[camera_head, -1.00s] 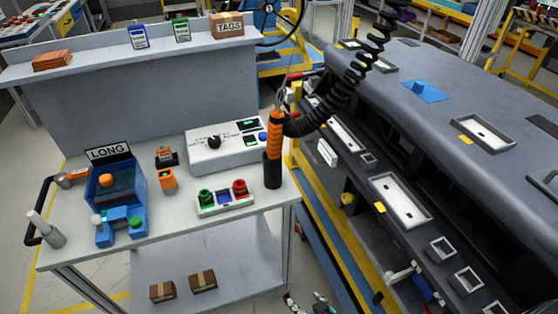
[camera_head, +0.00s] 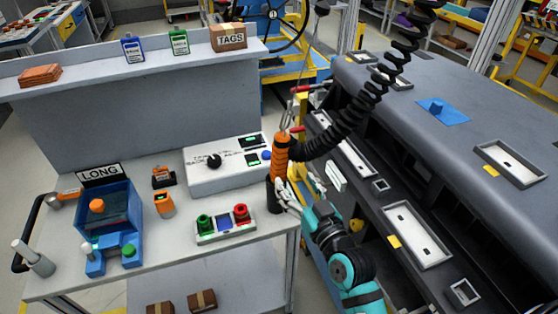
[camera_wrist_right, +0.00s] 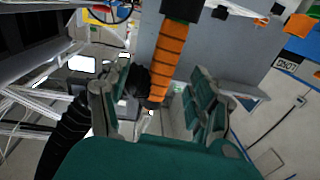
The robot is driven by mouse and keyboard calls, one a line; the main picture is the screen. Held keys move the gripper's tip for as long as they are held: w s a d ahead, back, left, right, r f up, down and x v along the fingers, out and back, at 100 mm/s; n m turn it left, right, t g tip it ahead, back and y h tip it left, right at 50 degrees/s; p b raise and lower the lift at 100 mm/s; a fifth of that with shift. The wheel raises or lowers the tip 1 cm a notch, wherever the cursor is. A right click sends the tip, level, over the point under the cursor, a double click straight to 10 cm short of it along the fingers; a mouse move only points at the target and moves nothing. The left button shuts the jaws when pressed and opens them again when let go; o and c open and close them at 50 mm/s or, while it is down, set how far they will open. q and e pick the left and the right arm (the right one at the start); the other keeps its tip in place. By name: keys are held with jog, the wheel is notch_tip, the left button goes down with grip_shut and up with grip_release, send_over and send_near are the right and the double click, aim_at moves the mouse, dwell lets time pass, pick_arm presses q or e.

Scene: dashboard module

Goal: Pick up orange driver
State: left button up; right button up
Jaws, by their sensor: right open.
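The orange driver (camera_head: 280,156) hangs upright from a black coiled cord at the right end of the workbench. It has an orange ribbed grip and a black lower part. My right gripper (camera_head: 284,194) is open beside the driver's lower part in the head view, partly overlapping it. In the right wrist view the orange grip (camera_wrist_right: 168,62) stands between the two spread fingers of the gripper (camera_wrist_right: 162,88), with gaps showing on both sides. Whether a finger touches it is unclear. My left gripper is not in view.
The white bench (camera_head: 168,262) holds a button box (camera_head: 224,224), a grey control box (camera_head: 222,171) and a blue LONG fixture (camera_head: 107,206). A large dark dashboard module (camera_head: 440,110) stands close on the right. The black coiled cord (camera_head: 345,122) runs up and right from the driver.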

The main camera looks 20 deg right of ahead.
aim_at(283, 168)
jog(key=w, duration=0.3)
jog(key=shift+a+r, duration=0.1)
jog(key=shift+a, duration=0.1)
jog(key=w+p, duration=0.1)
jog(key=w, duration=0.1)
jog(key=w+a+p, duration=0.1)
jog(key=w, duration=0.1)
jog(key=shift+w+a+r, duration=0.15)
jog(key=shift+w+a, duration=0.05)
jog(key=shift+w, duration=0.45)
jog(key=shift+s, duration=0.15)
jog(key=c, duration=0.3)
grip_shut()
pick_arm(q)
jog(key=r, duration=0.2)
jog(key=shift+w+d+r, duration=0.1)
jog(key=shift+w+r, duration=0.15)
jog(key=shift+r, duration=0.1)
